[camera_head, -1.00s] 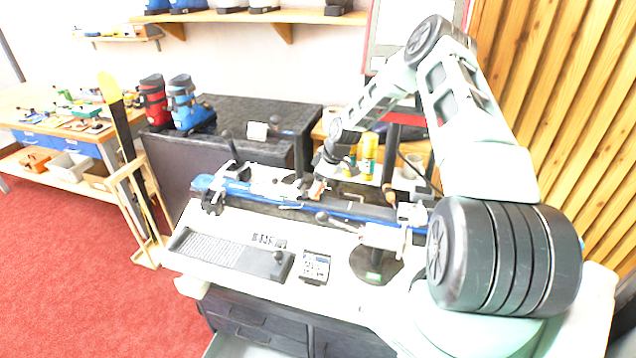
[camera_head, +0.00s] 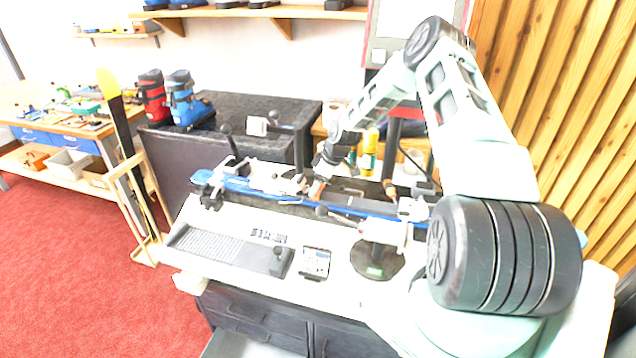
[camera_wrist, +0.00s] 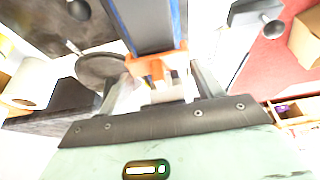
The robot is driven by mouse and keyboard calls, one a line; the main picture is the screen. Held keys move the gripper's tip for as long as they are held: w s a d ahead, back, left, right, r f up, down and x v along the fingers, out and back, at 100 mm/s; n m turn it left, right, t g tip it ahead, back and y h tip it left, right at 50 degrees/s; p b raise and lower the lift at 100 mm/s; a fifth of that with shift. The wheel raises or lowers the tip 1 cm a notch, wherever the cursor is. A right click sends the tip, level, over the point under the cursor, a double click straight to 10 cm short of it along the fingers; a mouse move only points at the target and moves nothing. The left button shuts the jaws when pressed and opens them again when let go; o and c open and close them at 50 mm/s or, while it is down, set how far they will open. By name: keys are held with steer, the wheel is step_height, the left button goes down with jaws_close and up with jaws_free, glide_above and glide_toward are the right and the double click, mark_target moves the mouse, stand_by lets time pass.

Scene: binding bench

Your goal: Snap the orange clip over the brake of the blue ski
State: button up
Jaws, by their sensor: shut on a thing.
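The blue ski (camera_head: 240,185) lies lengthwise along the bench in the head view, held in clamps. In the wrist view, the ski (camera_wrist: 148,22) runs up from the picture's middle. My gripper (camera_head: 314,192) is low over the ski's middle. In the wrist view my gripper (camera_wrist: 160,84) is shut on the orange clip (camera_wrist: 155,65). The clip is at the ski, with orange showing near both ski edges. I cannot tell whether it is seated. The brake is not clearly visible. In the head view the clip (camera_head: 317,188) is a small orange patch beneath my gripper.
Clamp handles stand around the ski, one (camera_head: 322,212) in front of it. Yellow bottles (camera_head: 368,155) stand behind. Red (camera_head: 153,98) and blue (camera_head: 185,100) boots stand at the back left.

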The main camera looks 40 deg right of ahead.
steer(key=shift+f+b, duration=0.6)
steer(key=shift+f, duration=0.25)
steer(key=o, duration=1.3)
steer(key=shift+r, duration=0.1)
steer(key=shift+r+p, duration=2.65)
steer(key=shift+r, duration=2.3)
